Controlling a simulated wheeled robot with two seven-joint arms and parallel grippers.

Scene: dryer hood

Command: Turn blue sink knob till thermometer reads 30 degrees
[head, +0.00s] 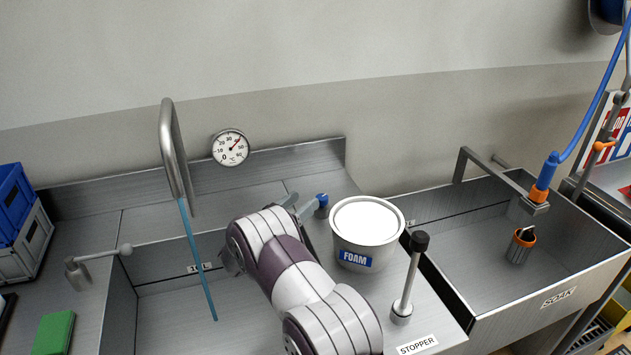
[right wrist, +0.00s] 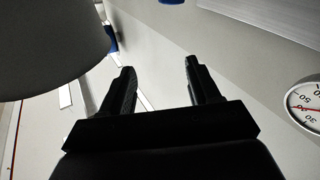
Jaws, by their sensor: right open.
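The thermometer (head: 230,148) on the back wall is a round white dial. My left gripper is not in view.
A blue water stream (head: 198,262) falls from the spout (head: 170,150). A foam bucket (head: 367,235) stands close right of the knob; a black-topped stopper post (head: 408,280) is in front. A second lever (head: 103,256) is at left. The soak basin (head: 480,250) is farther right.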

